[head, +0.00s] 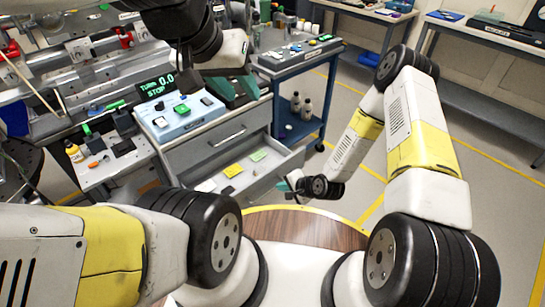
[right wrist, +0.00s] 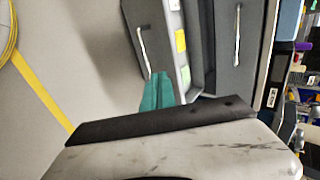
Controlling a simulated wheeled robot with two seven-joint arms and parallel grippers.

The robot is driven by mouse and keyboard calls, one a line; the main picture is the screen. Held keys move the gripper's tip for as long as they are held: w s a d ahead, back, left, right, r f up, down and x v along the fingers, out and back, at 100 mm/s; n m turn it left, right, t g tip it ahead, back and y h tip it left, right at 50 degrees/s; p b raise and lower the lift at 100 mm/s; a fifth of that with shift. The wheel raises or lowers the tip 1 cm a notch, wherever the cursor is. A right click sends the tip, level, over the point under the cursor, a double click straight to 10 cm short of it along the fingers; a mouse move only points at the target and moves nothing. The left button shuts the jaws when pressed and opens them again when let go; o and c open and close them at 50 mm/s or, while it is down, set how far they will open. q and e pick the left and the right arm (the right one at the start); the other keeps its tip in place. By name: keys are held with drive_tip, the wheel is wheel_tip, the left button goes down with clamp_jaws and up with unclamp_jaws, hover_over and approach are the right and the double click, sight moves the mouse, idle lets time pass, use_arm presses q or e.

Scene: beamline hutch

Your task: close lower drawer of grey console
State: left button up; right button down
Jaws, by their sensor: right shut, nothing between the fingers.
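The grey console (head: 190,158) stands at centre left in the head view. Its lower drawer (head: 268,178) is pulled out, with yellow and green notes inside; its upper drawer (head: 222,142) looks shut. In the right wrist view the lower drawer's front (right wrist: 160,22) carries a silver handle (right wrist: 142,50). My right gripper (right wrist: 158,82) is shut and empty, its teal fingertips at the drawer front beside the handle's end; I cannot tell whether they touch. In the head view it is largely hidden behind my wrist.
A control panel with a green display (head: 156,87) tops the console. A blue cart (head: 291,95) with bottles stands behind it to the right. A wooden round surface (head: 305,226) lies in front of me. The floor (head: 340,110) right of the console is clear, with yellow lines.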

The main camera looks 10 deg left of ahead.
sight(259, 180)
drive_tip(key=x, duration=0.3)
drive_tip(key=r+x, duration=0.1)
drive_tip(key=x, duration=0.3)
drive_tip(key=a+x, duration=0.1)
drive_tip(key=x, duration=0.3)
drive_tip(key=shift+w+a+r, duration=0.15)
drive_tip(key=shift+w+a, duration=0.1)
drive_tip(key=shift+w, duration=0.25)
drive_tip(key=shift+w+a, duration=0.3)
drive_tip(key=shift+a, duration=0.05)
drive_tip(key=shift+a, duration=0.1)
